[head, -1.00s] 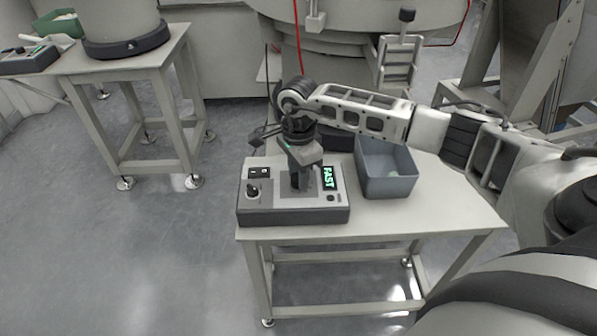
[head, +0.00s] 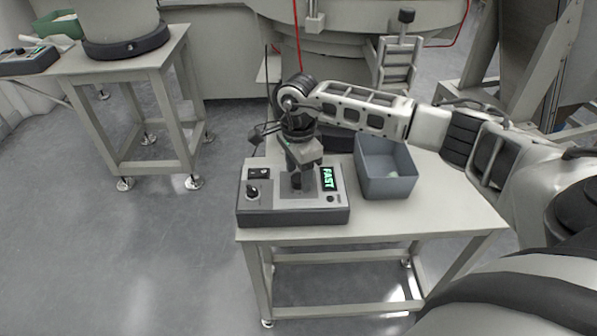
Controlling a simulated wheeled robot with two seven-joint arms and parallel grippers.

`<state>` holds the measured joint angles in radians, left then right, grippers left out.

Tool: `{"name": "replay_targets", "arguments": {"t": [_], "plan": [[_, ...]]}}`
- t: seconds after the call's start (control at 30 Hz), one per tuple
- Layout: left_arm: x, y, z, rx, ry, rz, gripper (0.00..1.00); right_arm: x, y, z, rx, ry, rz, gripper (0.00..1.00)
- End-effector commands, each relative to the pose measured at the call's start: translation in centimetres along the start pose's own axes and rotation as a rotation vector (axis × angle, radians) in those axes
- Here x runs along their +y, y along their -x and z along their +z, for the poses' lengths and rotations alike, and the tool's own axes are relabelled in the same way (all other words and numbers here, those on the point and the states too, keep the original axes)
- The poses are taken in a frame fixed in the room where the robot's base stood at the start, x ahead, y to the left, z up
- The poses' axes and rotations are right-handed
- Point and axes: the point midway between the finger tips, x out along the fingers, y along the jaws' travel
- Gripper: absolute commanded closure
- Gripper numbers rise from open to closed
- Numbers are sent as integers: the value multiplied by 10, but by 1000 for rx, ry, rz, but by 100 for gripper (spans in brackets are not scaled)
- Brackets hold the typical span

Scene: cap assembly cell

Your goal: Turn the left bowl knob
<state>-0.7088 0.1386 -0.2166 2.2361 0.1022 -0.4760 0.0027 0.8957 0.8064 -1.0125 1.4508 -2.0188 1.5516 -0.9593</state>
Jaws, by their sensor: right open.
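A grey control box (head: 290,212) with a dark front sits on the near table. It has a small black knob (head: 253,193) on its left side and a lit display (head: 327,178) reading FAST. My right gripper (head: 297,183) is open and points down over the middle of the box, right of the black knob. The gripper hides the part of the box under it, and I cannot tell whether its fingers touch anything. Another control box (head: 28,60) sits on the far left table, beside a round bowl base (head: 125,42). My left gripper is not in view.
A blue-grey bin (head: 388,187) stands right of the near box on the near table (head: 430,215), below my right forearm. A green bin (head: 58,24) is on the left table (head: 150,66). Floor between the tables is clear.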

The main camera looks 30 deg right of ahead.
Motion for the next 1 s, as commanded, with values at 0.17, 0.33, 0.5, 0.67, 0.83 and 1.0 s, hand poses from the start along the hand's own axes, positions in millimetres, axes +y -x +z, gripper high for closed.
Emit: {"name": "replay_targets", "arguments": {"t": [0.17, 0.33, 0.5, 0.67, 0.83, 1.0], "plan": [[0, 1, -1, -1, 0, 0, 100, -2, 35, 0, -1, 0, -8, 46], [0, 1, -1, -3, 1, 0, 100, -1, 78, 0, -1, 0, -9, 46], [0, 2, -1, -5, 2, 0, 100, -1, 116, 0, -1, -1, -7, 46], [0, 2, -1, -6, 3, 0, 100, -1, 140, 0, -1, -1, -5, 46], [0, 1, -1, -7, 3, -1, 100, 0, 152, 0, 0, -1, -3, 46], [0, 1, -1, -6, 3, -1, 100, 0, 153, 0, 0, -1, -2, 46]]}}
